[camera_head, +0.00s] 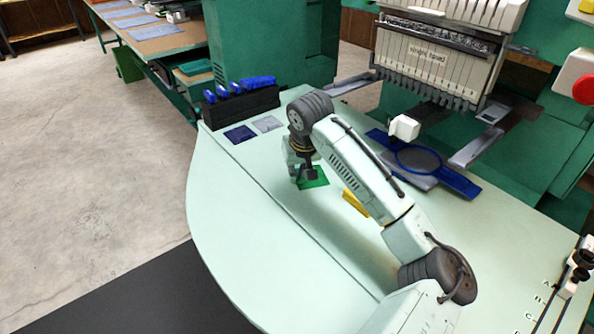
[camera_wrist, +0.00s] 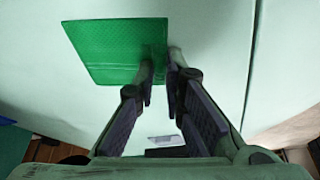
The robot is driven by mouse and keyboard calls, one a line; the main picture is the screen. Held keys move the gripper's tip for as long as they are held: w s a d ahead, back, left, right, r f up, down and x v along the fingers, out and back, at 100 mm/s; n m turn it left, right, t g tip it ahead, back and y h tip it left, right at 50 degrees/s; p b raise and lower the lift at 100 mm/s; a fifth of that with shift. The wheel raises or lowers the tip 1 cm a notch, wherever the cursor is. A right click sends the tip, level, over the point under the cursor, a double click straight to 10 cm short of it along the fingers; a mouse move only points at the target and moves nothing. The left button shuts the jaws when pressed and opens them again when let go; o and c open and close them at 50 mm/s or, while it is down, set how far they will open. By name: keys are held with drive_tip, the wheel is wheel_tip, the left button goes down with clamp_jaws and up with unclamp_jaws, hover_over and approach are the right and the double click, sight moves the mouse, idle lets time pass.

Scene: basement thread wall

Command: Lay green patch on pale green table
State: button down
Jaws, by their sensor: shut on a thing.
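The green patch (camera_head: 316,178) is a flat square at my gripper (camera_head: 306,174), over the middle of the pale green table (camera_head: 235,215). In the wrist view the patch (camera_wrist: 105,50) stretches out flat to the left of the fingertips. My gripper (camera_wrist: 161,68) is shut on the patch's near right edge, and the fingers hide that corner. The patch lies close to the table top; I cannot tell whether all of it touches.
A dark blue patch (camera_head: 240,134) and a grey patch (camera_head: 267,124) lie at the back left. A black block with blue tools (camera_head: 240,107) stands behind them. A yellow piece (camera_head: 355,202) lies right of my gripper. An embroidery machine (camera_head: 410,57) stands behind. The table's front left is bare.

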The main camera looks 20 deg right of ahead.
drive_tip(key=c, duration=1.7)
unclamp_jaws()
drive_tip(key=shift+f, duration=0.3)
drive_tip(key=shift+r, duration=0.5)
drive_tip(key=b+v, duration=0.1)
drive_tip(key=v, duration=1)
drive_tip(key=shift+s+r+b, duration=0.15)
drive_tip(key=shift+r+b, duration=0.2)
drive_tip(key=shift+r, duration=0.05)
